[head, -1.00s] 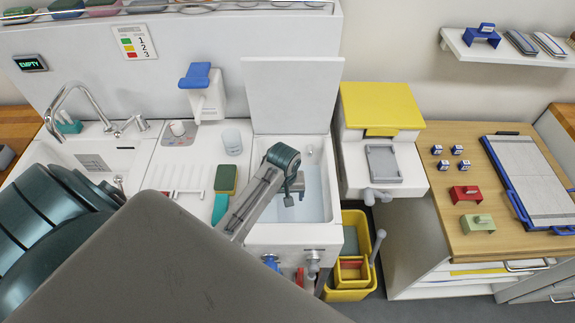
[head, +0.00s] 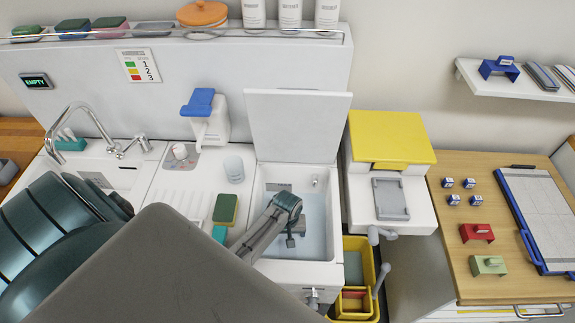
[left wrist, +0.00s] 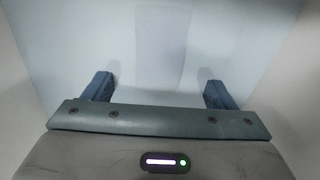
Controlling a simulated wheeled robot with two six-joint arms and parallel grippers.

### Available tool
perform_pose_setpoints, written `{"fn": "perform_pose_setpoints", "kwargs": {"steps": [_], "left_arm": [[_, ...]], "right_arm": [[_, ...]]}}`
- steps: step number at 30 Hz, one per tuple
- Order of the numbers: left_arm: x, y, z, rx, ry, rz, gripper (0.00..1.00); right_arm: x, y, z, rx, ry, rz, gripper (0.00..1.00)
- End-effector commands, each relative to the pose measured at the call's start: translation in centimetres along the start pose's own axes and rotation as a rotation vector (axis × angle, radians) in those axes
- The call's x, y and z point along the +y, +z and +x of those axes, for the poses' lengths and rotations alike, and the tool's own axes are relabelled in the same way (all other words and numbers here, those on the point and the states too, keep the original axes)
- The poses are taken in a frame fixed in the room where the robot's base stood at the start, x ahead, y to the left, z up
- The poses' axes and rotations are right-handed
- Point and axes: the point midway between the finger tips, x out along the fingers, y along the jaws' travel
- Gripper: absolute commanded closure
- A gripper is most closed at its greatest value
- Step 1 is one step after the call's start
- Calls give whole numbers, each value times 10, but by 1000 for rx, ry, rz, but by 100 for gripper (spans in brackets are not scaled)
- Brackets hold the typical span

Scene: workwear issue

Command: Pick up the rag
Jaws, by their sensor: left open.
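My left gripper (head: 290,241) reaches down inside the open white basin (head: 335,262), under its raised lid. In the left wrist view the two dark blue fingers (left wrist: 157,88) stand wide apart with nothing gripped between them. A pale, whitish strip (left wrist: 162,45) shows on the light blue surface beyond and between the fingers. I cannot tell whether it is the rag or a patch of light. No rag is clearly made out in the head view; my gripper and arm cover part of the basin floor. My right gripper is not in view.
The upright lid (head: 297,125) stands behind the basin. A green-and-yellow sponge (head: 225,209) and a clear cup (head: 234,168) stand to its left. A yellow-topped dispenser (head: 392,138) and yellow bins (head: 368,250) are to its right. The basin walls enclose my gripper closely.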

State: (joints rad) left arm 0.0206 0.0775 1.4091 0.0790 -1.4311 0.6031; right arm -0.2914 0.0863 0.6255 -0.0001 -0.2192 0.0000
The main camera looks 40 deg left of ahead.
Motion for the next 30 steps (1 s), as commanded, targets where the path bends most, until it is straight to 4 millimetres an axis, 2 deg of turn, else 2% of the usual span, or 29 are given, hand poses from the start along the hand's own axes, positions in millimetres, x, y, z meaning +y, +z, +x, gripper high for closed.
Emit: {"fn": "perform_pose_setpoints", "kwargs": {"steps": [1,3,9,13,17,24,26,30], "left_arm": [[0,2,3,-4,-2,0,22],[0,2,13,-2,-2,0,22],[0,1,30,1,-1,1,22],[0,1,32,2,0,1,22],[0,1,32,2,0,1,22],[0,1,32,1,0,0,69],[0,1,31,1,0,0,74],[0,1,31,1,0,0,74]], "right_arm": [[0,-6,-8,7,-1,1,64],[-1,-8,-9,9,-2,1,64],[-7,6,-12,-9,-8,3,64],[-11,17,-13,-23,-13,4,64],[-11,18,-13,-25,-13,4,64],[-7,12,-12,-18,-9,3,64],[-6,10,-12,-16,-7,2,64],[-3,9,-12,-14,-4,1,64]]}}
